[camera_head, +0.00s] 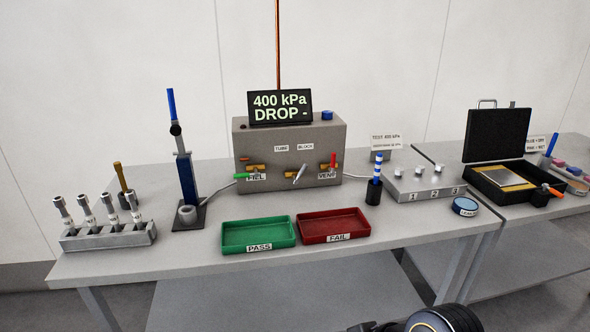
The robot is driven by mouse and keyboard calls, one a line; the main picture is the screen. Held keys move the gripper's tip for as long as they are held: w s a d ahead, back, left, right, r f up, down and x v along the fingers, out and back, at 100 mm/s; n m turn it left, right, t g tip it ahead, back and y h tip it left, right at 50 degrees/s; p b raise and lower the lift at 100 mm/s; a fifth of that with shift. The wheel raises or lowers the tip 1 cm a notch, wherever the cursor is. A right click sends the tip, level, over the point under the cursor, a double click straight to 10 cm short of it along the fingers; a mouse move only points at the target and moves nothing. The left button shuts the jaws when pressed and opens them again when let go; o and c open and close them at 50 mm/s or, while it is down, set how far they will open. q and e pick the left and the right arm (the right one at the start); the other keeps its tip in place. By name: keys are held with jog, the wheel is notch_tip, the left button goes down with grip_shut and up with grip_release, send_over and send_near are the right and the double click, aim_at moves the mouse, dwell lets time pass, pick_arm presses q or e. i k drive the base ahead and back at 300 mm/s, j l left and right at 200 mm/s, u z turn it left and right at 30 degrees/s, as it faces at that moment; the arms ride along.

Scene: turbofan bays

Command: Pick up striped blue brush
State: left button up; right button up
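The striped blue brush (377,169) has blue and white bands on its handle. It stands upright in a small black cup (373,192) on the grey table, right of the red tray. Its lower end is hidden inside the cup. A dark rounded part of my own arm shows at the bottom edge, right of centre. No fingertips of either gripper are in view.
The red FAIL tray (334,224) and green PASS tray (259,234) lie left of the cup. A grey test box (290,137) stands behind. A numbered block (426,182) and a blue-topped round tin (465,206) are on the right. The front table strip is clear.

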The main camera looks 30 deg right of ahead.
aim_at(378, 164)
jog(key=l+u, duration=0.55)
jog(key=l, duration=0.25)
jog(key=k+l+u, duration=0.1)
jog(key=l+u, duration=0.2)
jog(key=k+l+u, duration=0.15)
jog(key=l+u, duration=0.15)
jog(key=l, duration=0.15)
jog(key=k+l+u, duration=0.15)
jog(key=l+u, duration=0.15)
